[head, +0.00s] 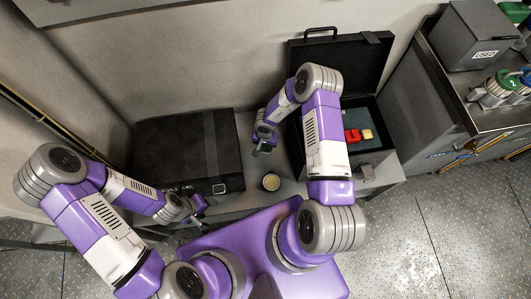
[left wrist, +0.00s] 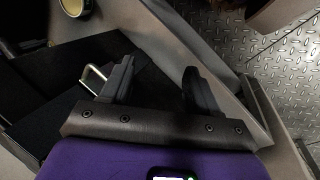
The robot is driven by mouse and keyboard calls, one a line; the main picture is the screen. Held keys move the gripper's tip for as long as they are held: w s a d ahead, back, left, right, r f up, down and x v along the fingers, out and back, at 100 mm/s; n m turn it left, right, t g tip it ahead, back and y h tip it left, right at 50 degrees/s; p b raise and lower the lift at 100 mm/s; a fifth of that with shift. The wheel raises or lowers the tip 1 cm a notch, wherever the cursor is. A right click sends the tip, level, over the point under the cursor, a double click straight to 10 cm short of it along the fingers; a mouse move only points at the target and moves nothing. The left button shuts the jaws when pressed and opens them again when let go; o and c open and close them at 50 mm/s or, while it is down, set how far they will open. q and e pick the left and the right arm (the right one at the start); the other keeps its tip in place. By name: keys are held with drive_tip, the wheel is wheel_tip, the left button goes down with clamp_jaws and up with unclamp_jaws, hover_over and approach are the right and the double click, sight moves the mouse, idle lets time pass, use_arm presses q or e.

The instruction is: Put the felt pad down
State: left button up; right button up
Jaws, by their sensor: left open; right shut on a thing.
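My right gripper (head: 261,150) is over the bench between the two black cases, up and left of a small round tub (head: 271,182). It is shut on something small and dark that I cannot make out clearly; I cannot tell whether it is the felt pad. No felt pad shows plainly elsewhere. My left gripper (head: 199,214) is open and empty, near the front edge of the bench by the closed case. In the left wrist view its two fingers (left wrist: 156,82) stand apart with nothing between them.
An open case (head: 340,60) stands on the right, with a red item (head: 352,136) and a yellow item (head: 367,134) inside. A steel counter (head: 470,115) is further right.

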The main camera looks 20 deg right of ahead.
sight(266, 151)
wheel_tip(266, 151, down, 6)
drive_tip(key=shift+r+b, duration=0.25)
drive_tip(key=shift+b, duration=0.95)
drive_tip(key=shift+r, duration=0.15)
drive_tip(key=o, duration=0.9)
drive_tip(key=shift+o, duration=0.2)
wheel_tip(266, 151, up, 12)
drive_tip(key=p, duration=0.5)
